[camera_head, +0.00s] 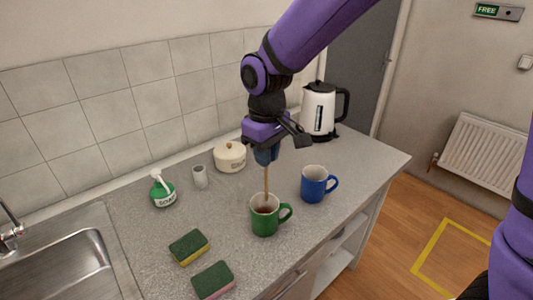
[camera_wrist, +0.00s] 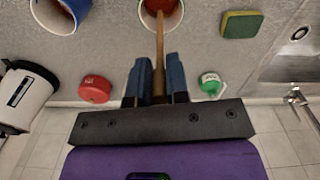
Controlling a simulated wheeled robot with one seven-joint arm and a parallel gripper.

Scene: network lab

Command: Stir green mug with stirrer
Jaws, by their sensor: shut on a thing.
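The green mug (camera_head: 264,219) stands upright on the grey counter with brown liquid inside. Its rim also shows at the top of the wrist view (camera_wrist: 176,19). My gripper (camera_head: 267,158) is above the mug and shut on the wooden stirrer (camera_head: 266,184). In the wrist view, the stirrer (camera_wrist: 160,50) runs between the two blue fingers of my gripper (camera_wrist: 158,82). The stirrer points down, and its lower end is inside the mug, where the liquid or rim hides the tip.
A blue mug (camera_head: 314,185) stands close to the right of the green one. Two sponges (camera_head: 189,246) (camera_head: 212,281) lie at front left. The sink (camera_head: 62,258) is left.

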